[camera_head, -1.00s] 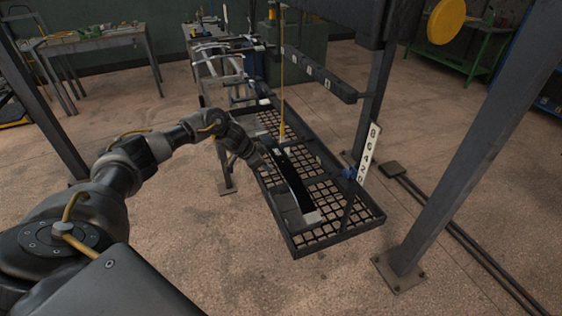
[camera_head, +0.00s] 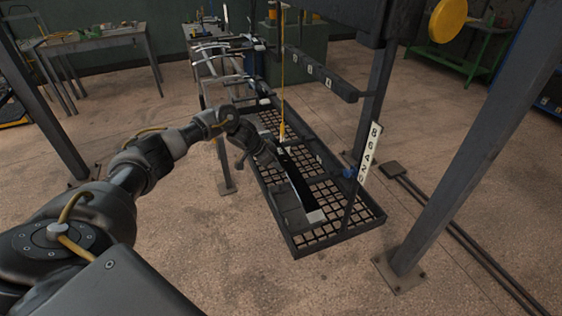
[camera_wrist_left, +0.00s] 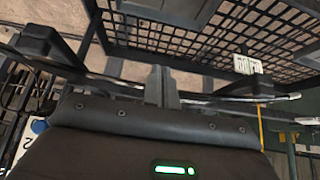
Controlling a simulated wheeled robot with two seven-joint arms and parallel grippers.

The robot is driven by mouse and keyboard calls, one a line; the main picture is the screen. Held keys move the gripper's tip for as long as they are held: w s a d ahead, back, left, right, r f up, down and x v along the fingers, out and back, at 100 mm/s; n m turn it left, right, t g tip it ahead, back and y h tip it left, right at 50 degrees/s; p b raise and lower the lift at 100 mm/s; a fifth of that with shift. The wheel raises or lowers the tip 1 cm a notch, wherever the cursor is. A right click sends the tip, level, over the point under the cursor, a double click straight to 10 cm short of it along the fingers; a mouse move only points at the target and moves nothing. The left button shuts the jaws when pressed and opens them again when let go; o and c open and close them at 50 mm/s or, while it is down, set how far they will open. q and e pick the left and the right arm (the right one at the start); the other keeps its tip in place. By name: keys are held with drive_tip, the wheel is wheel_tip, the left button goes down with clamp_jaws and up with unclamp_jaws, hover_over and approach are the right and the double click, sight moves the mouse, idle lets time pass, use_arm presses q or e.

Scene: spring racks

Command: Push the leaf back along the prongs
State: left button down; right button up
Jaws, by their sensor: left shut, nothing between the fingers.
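The leaf (camera_head: 301,187) is a long dark strip with a pale near end. In the head view it lies lengthwise over the black grid tray (camera_head: 345,229). My left gripper (camera_head: 272,160) is at the leaf's left side near its far end; its tips are hard to make out, and I cannot tell if they touch it. In the left wrist view the shut fingers (camera_wrist_left: 163,86) point toward a thin bar (camera_wrist_left: 215,98) running across, perhaps the leaf's edge. I cannot make out the prongs clearly. My right gripper is not in view.
A yellow rod (camera_head: 282,95) hangs over the tray. A white numbered plate (camera_head: 370,153) stands at its right side. A thick grey post (camera_head: 465,150) rises farther right. A rack of curved bars (camera_head: 215,60) stands behind.

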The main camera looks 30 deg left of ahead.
sight(285, 160)
use_arm(q)
drive_tip(key=shift+w+d+r, duration=0.1)
drive_tip(key=shift+w+d, duration=0.65)
drive_tip(key=shift+w, duration=0.35)
drive_tip(key=shift+w+d+b, duration=0.7)
drive_tip(key=shift+w+d, duration=0.05)
drive_tip(key=shift+w, duration=0.35)
drive_tip(key=s+a+p, duration=0.1)
drive_tip(key=p, duration=0.2)
drive_tip(key=shift+s+r, duration=0.1)
drive_tip(key=shift+s, duration=0.05)
drive_tip(key=shift+s+a, duration=0.25)
drive_tip(key=shift+s, duration=0.25)
drive_tip(key=shift+f, duration=0.25)
